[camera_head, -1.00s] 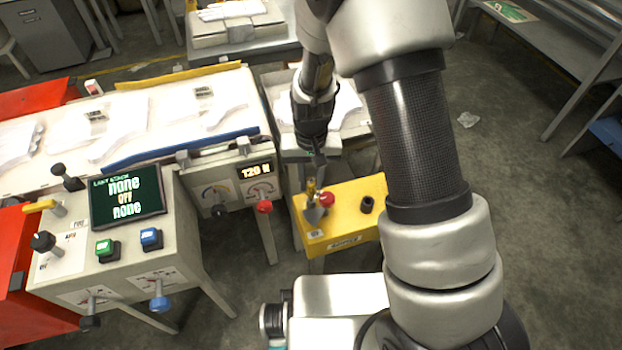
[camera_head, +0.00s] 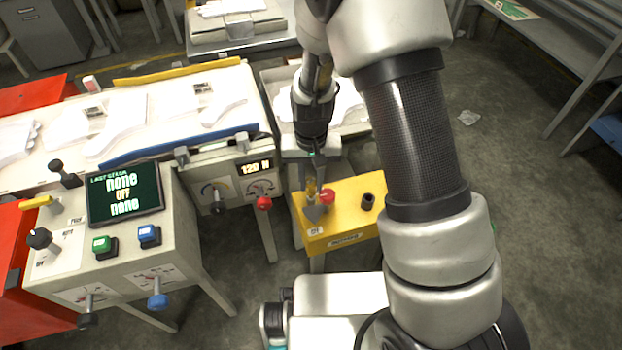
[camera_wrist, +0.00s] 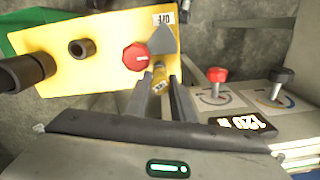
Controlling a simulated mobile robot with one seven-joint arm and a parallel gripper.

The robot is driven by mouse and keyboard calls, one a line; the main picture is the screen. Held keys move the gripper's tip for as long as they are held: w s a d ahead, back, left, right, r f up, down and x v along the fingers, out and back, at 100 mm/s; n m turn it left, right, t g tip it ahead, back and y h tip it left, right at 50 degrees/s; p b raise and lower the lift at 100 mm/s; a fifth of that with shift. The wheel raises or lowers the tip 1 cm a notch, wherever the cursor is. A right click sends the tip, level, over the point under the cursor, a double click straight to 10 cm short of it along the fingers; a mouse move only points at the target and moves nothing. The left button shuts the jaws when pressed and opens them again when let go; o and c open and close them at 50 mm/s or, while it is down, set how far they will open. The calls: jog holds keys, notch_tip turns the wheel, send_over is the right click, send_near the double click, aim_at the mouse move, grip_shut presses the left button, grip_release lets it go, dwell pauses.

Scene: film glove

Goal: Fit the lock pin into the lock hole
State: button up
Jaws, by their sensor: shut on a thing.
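In the wrist view the pin sits between the two grey fingers, over the edge of a yellow box (camera_wrist: 108,77). A grey wedge-shaped piece (camera_wrist: 162,41) and a red knob (camera_wrist: 136,57) are right by it. A black-rimmed round socket (camera_wrist: 81,48), possibly the lock hole, stands on the box farther left, apart from the pin. In the head view the box (camera_head: 345,222) and socket (camera_head: 367,201) show below my gripper (camera_head: 314,172).
A control panel with a screen (camera_head: 124,195) stands left, with buttons and levers. A conveyor carrying white gloves (camera_head: 120,122) runs behind it. A display reading 120 N (camera_head: 257,167) is close to the box. Open floor (camera_head: 560,250) lies right.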

jog(key=shift+f, duration=0.3)
jog(key=o, duration=1.1)
notch_tip(320, 180, up, 18)
jog(key=p, duration=0.4)
jog(key=shift+f, duration=0.25)
